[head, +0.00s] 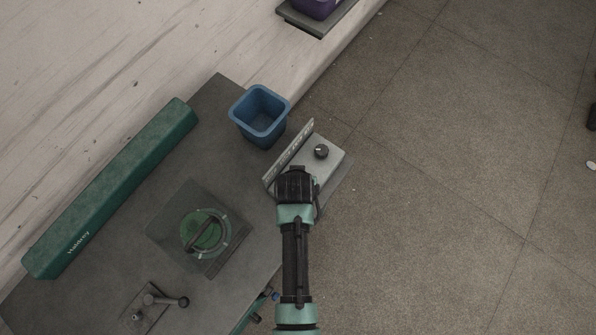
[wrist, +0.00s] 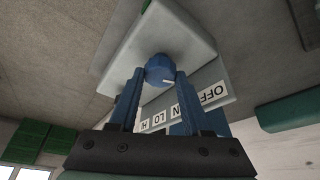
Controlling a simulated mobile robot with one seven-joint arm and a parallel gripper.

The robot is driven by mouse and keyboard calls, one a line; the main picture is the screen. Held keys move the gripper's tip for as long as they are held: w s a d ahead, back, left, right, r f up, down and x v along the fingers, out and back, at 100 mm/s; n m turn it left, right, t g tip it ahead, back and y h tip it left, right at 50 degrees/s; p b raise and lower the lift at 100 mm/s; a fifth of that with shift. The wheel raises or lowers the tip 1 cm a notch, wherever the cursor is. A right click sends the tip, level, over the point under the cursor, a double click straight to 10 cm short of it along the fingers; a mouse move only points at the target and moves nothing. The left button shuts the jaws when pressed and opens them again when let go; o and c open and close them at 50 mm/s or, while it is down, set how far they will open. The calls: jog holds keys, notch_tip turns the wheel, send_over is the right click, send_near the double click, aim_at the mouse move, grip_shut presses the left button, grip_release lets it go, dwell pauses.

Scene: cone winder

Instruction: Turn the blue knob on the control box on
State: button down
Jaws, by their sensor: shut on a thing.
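The grey control box (head: 331,166) sits at the right edge of the dark machine top in the head view. It also fills the upper middle of the wrist view (wrist: 185,32). The blue knob (wrist: 158,66) is on the box, between my gripper's two blue fingers, which are shut on it. A pale mark on the knob's face points to the right; I cannot tell which label it lines up with. A white label strip (wrist: 186,111) reads OFF, ON, LO, HI, upside down.
A blue bin (head: 260,113) is just behind the box. A long green bar (head: 115,185), a green round fixture (head: 206,232) and a small lever (head: 168,300) are at left.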

jog(key=m+h, duration=0.1)
jog(key=m, duration=0.1)
jog(key=m+h, duration=0.1)
jog(key=m, duration=0.2)
jog(key=shift+w+a+m+g, duration=0.1)
jog(key=shift+a+m+g, duration=0.1)
jog(key=shift+m+g, duration=0.1)
jog(key=m+g+b, duration=0.1)
jog(key=m, duration=0.2)
jog(key=m+h+b, duration=0.1)
jog(key=m, duration=0.1)
jog(key=shift+m+g+h, duration=0.3)
jog(key=shift+m+g, duration=0.1)
jog(key=shift+c, duration=1.8)
grip_release()
jog(key=b+v, duration=0.1)
jog(key=v, duration=1.2)
